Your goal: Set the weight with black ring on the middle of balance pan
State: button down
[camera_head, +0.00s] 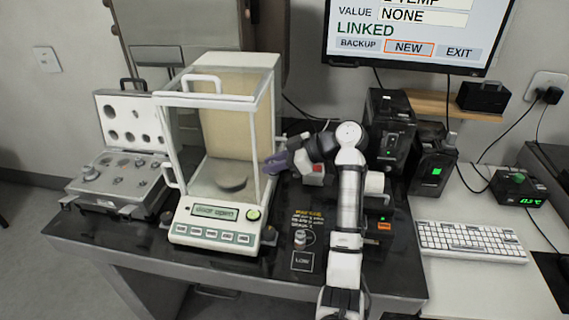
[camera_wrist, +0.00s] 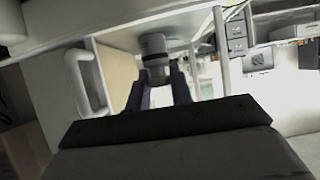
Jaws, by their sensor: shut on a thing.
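The weight with black ring (camera_wrist: 155,57) is a grey metal cylinder with a dark band, seen in the wrist view. My gripper (camera_wrist: 157,78) is shut on it, with a purple finger on either side. In the head view my gripper (camera_head: 271,164) is at the right side of the balance (camera_head: 213,238), level with the inside of its glass case. The held weight is hard to make out there.
White frame posts and glass enclose the pan. An open weight case (camera_head: 112,200) is at the left. Black boxes (camera_head: 390,125) stand behind and right of my arm.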

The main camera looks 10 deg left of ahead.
jog(key=shift+w+a+p, duration=0.2)
jog(key=shift+a+p, duration=0.1)
jog(key=shift+a, duration=5.8)
jog(key=shift+f, duration=0.1)
jog(key=shift+f+b, duration=0.35)
jog(key=shift+b, duration=0.1)
jog(key=c, duration=1.2)
grip_release()
jog(key=shift+o, duration=0.2)
jog(key=shift+d, duration=0.1)
